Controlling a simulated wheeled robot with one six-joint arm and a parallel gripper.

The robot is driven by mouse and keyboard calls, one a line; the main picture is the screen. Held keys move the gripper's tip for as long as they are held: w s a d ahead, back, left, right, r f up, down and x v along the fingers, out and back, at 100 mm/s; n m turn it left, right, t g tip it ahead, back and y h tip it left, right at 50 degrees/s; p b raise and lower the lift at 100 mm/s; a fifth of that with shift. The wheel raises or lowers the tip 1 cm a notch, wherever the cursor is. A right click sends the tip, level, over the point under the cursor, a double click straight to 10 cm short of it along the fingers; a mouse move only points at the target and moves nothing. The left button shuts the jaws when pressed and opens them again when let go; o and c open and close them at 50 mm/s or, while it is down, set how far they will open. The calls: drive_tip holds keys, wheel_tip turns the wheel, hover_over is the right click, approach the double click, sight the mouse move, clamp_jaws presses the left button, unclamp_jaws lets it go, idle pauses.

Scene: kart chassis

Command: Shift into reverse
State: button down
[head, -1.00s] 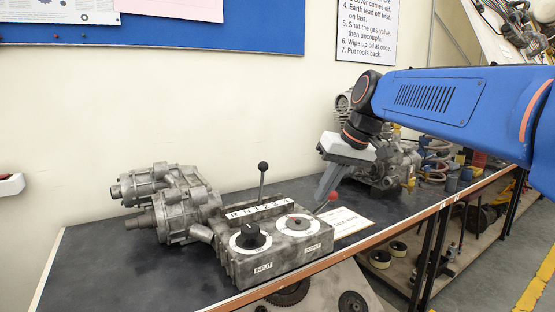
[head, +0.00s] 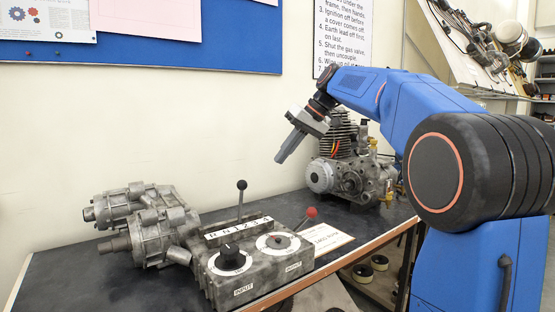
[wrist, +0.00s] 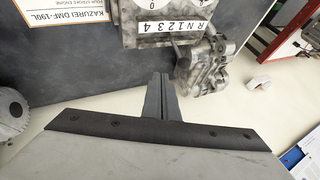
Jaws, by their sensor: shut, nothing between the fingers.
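A grey gearbox (head: 215,285) sits on the dark bench top. A lever with a black knob (head: 241,185) stands nearly upright behind its strip marked R N 1 2 3 4 (head: 238,227); I cannot tell which mark the lever is at. The strip also shows in the wrist view (wrist: 178,27). A second lever with a red knob (head: 311,212) leans at the right end. My gripper (head: 281,158) is shut and empty, pointing down and left, above and right of the black knob in the head view. Its closed fingers (wrist: 161,82) show in the wrist view.
The box carries a black INPUT dial (head: 232,258) and a white OUTPUT dial (head: 278,241). A finned engine (head: 350,175) stands behind to the right. A printed card (head: 328,237) lies beside the box. The bench's front edge (head: 375,250) runs along the right.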

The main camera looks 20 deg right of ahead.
drive_tip(key=w+a+f, duration=0.2)
drive_tip(key=a+f, duration=0.5)
drive_tip(key=a, duration=0.1)
drive_tip(key=shift+r, duration=0.1)
idle(0.4)
drive_tip(key=s+a+f+t+h, duration=0.1)
drive_tip(key=s+a+h, duration=0.1)
drive_tip(key=a, duration=0.6)
drive_tip(key=s+a+n+h, duration=0.1)
drive_tip(key=s+a+h, duration=0.2)
drive_tip(key=a, duration=0.5)
drive_tip(key=shift+s+a+f+n+t+h, duration=0.3)
drive_tip(key=shift+a+f+t+h, duration=0.1)
drive_tip(key=shift+h, duration=0.2)
drive_tip(key=shift+r, duration=0.1)
